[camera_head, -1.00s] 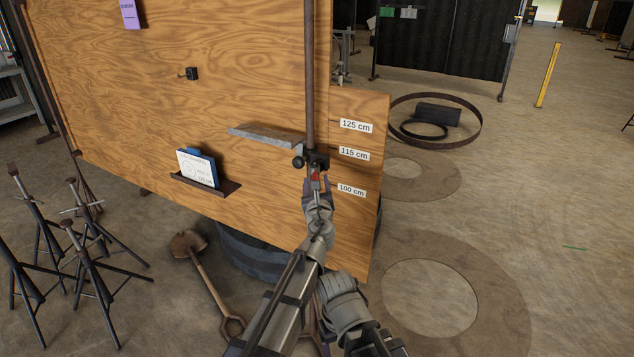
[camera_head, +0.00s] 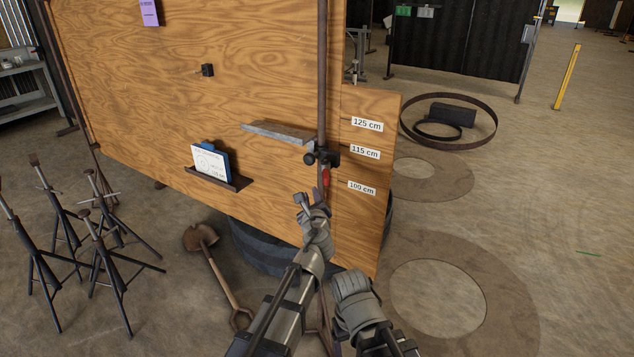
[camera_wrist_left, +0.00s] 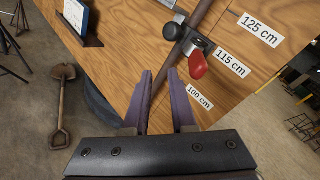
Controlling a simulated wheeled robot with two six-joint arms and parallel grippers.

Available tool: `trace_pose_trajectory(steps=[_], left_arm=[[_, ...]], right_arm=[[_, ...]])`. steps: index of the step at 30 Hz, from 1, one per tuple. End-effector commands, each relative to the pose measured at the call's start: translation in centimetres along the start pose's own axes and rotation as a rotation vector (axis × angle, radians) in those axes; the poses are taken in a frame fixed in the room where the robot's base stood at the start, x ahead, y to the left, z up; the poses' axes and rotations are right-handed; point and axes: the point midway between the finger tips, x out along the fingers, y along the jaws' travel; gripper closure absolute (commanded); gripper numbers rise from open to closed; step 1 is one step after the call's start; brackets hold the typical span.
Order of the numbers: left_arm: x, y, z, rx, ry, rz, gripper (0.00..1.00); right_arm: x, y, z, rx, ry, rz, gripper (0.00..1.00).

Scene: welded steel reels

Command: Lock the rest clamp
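The rest clamp (camera_head: 323,158) is a black block on a rusty upright pole, with a round black knob at its left and a red lever (camera_head: 326,177) hanging below. A flat steel rest bar (camera_head: 279,133) reaches left from it. In the left wrist view the knob (camera_wrist_left: 172,31) and red lever (camera_wrist_left: 197,66) show clearly; the lever points down, angled right. My left gripper (camera_head: 312,196) is just below the lever. In the left wrist view its purple fingers (camera_wrist_left: 160,80) are apart and empty, the lever beyond their tips. My right gripper's fingers are not seen.
The wooden board (camera_head: 240,60) stands behind the pole, with height labels (camera_head: 365,153) at its right. A ledge (camera_head: 218,179) holds a card. A shovel (camera_head: 212,265) and stands (camera_head: 105,260) are at left. My right arm shows at lower middle.

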Motion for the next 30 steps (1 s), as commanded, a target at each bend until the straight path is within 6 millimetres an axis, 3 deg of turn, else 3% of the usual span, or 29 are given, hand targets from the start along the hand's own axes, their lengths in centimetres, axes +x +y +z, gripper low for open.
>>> trace_pose_trajectory(steps=[6, 13, 17, 22, 28, 29, 30], left_arm=[[1.5, 7.5, 0.2, -0.654, 0.092, 0.243, 1.00], [1.4, 12.4, -1.4, -1.374, 0.171, 0.514, 1.00], [0.8, 13.3, -2.2, -1.776, 0.216, 0.668, 1.00], [0.1, 12.6, -1.9, -2.289, 0.295, 0.870, 1.00], [-0.6, 10.1, 1.1, -2.852, 0.455, 1.112, 1.00], [-0.7, 9.6, 1.8, 2.854, -0.475, -1.120, 1.00], [-0.8, 9.1, 2.8, 2.749, -0.484, -1.087, 1.00]], right_arm=[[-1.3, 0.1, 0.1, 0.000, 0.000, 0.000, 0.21], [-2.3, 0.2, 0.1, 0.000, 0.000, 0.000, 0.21], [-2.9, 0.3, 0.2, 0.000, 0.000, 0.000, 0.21], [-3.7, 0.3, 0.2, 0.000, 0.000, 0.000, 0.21], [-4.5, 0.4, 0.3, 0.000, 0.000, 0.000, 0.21], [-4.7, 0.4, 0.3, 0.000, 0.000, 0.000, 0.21], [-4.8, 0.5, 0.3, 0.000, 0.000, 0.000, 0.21]])
